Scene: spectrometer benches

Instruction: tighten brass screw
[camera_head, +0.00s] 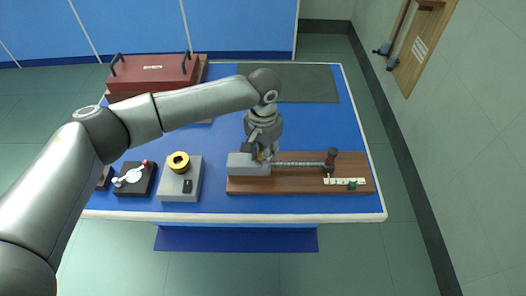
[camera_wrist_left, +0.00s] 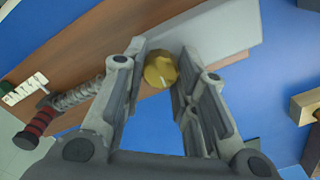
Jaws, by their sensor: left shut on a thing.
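The brass screw (camera_wrist_left: 160,70) is a round gold knob with a pale line on its face, in the left wrist view. It sits against a grey block (camera_head: 247,165) on a brown wooden board (camera_head: 300,185). My left gripper (camera_wrist_left: 159,68) is shut on the brass screw, with a finger on each side of it. In the head view the left gripper (camera_head: 264,155) hangs over the grey block and mostly hides the screw. My right gripper is in neither view.
A threaded rod (camera_head: 298,164) runs right from the block to a dark, red-banded handle (camera_head: 331,160). A white scale (camera_head: 343,182) lies near it. A grey box with a yellow ring (camera_head: 178,162) and a black switch box (camera_head: 135,178) stand left. A red case (camera_head: 153,72) stands at the back.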

